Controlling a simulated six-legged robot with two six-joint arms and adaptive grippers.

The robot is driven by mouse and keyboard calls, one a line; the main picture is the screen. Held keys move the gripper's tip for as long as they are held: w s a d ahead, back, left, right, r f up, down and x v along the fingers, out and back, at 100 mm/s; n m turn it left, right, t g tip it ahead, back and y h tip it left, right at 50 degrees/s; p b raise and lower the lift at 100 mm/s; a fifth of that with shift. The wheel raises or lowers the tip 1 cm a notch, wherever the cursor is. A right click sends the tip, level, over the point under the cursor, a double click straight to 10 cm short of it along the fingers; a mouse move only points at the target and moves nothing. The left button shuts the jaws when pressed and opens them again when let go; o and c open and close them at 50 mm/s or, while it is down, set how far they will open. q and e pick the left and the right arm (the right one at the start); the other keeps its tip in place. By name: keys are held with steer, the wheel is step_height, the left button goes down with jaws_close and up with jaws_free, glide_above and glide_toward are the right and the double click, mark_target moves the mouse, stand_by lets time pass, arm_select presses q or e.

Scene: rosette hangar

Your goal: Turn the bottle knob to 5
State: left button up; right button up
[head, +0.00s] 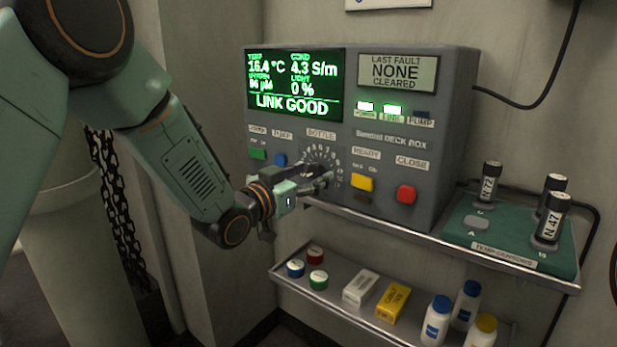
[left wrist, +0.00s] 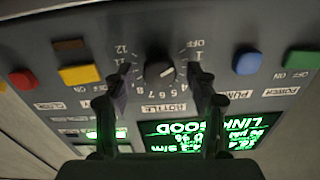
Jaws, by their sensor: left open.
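The grey deck box (head: 440,165) stands on a shelf against the wall. Its bottle dial (head: 322,155) is partly covered by my left gripper (head: 322,180) in the head view, and the knob is hidden there. In the left wrist view the round dark bottle knob (left wrist: 158,74) shows between the two fingertips of my left gripper (left wrist: 161,76). The gripper is open, with one finger on each side of the knob and visible gaps. A pale mark on the knob seems to point toward the low-number side; its exact number is unclear. Fingers hide some dial numbers.
Blue (head: 280,160) and green (head: 258,154) buttons sit left of the dial, yellow (head: 362,183) and red (head: 406,194) ones right. A green rack (head: 495,240) with dark cylinders stands at right. A lower shelf (head: 330,308) holds bottles, boxes and capped jars.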

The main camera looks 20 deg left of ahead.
arm_select(q)
steer(key=shift+s+r, duration=0.1)
steer(key=shift+s, duration=0.05)
steer(key=shift+c, duration=1.1)
steer(key=c, duration=0.9)
steer(key=shift+c, duration=0.2)
